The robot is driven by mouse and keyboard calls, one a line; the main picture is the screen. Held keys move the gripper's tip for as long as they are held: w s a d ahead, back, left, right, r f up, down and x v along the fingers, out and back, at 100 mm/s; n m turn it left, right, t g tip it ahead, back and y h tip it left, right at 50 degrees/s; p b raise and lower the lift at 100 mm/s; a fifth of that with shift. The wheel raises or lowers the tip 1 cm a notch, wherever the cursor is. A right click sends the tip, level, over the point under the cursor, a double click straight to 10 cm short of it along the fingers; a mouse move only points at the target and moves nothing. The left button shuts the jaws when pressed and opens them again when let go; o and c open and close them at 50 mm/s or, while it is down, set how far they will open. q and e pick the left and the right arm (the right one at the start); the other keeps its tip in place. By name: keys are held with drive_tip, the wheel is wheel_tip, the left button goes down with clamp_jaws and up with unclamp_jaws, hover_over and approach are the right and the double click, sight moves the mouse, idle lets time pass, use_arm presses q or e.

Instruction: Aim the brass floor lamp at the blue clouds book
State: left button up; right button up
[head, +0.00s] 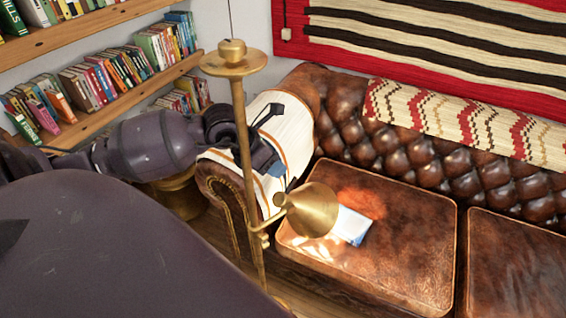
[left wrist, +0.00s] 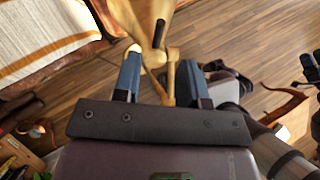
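The brass floor lamp (head: 244,165) stands upright in front of the sofa arm. Its cone shade (head: 309,209) hangs on a side joint and points right, towards the cushion. A white and blue book (head: 351,226), partly hidden by the shade, lies in a bright patch on the cushion; its cover is too small to read. My left gripper (head: 279,179) is behind the pole, by the shade's narrow end. In the left wrist view, its two fingers (left wrist: 160,62) are apart, with brass lamp parts (left wrist: 171,85) between them. My right gripper does not show clearly.
A brown leather sofa (head: 400,262) fills the right, with a patterned throw on its back and a striped cloth (head: 285,128) over its arm. Bookshelves (head: 120,90) line the left wall. Wooden floor (left wrist: 240,35) lies open beyond the lamp.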

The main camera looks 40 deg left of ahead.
use_arm(q)
drive_tip(key=shift+v, duration=1.05)
